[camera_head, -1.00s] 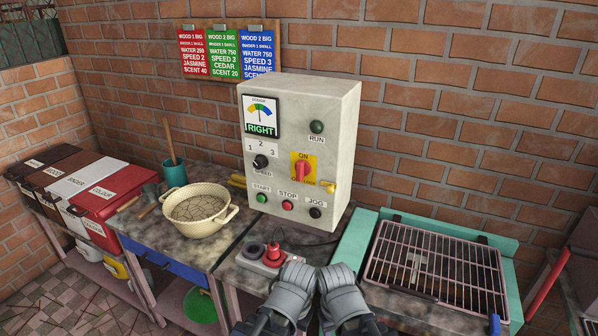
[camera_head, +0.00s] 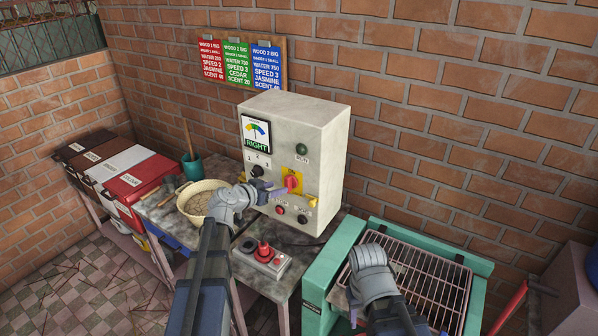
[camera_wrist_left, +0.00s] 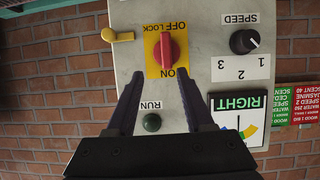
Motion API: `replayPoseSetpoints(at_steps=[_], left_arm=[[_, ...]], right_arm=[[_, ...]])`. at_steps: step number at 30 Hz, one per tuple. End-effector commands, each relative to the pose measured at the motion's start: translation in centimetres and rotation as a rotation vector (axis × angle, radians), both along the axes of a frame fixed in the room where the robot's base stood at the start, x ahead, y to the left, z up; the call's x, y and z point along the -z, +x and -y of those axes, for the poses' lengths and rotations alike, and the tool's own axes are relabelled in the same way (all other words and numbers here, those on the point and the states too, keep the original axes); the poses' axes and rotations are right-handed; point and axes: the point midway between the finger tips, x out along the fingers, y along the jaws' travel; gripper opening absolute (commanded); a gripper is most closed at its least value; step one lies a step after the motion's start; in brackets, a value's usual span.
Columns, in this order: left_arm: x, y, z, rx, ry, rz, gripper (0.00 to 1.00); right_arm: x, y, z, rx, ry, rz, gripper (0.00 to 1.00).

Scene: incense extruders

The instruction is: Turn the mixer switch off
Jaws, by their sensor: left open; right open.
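The red mixer switch (camera_head: 291,182) sits on a yellow plate on the front of the pale control box (camera_head: 330,135). In the left wrist view, which is upside down, the switch (camera_wrist_left: 170,47) lies in line between the ON and OFF LOCK labels. My left gripper (camera_head: 276,190) is open in front of the box. In the wrist view, its fingertips (camera_wrist_left: 160,80) are spread just short of the switch, which is not between them. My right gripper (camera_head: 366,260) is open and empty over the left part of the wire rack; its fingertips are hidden.
A yellow latch (camera_wrist_left: 118,36) sticks out beside the switch. A speed knob (camera_head: 257,171) and several push buttons share the panel. A cream bowl (camera_head: 186,205) stands left of the box. A red-knobbed control (camera_head: 264,250) lies on the table in front. A wire rack (camera_head: 435,280) stands right.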

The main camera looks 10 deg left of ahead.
Motion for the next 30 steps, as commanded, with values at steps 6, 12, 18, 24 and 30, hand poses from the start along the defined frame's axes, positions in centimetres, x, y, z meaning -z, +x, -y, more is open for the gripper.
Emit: replayPoseSetpoints(at_steps=[6, 12, 18, 24, 30], left_arm=[[-0.8, 0.4, -1.2, -0.021, 0.003, 0.03, 0.53], [-0.2, 1.4, -0.9, -0.02, 0.002, 0.028, 0.53], [0.9, 3.7, 0.0, -0.017, 0.002, 0.026, 0.53], [2.1, 6.3, 1.0, -0.017, 0.002, 0.026, 0.53], [2.3, 7.2, 1.4, -0.019, 0.002, 0.026, 0.53]], right_arm=[[-0.2, 0.0, 0.0, 0.0, 0.0, 0.0, 0.5], [0.3, 0.0, 0.0, -0.001, 0.0, 0.0, 0.5], [1.4, 0.0, 0.0, -0.003, 0.0, 0.0, 0.5], [2.5, 0.0, 0.0, -0.002, 0.0, 0.0, 0.5], [2.8, 0.0, 0.0, -0.002, 0.0, 0.0, 0.5]])
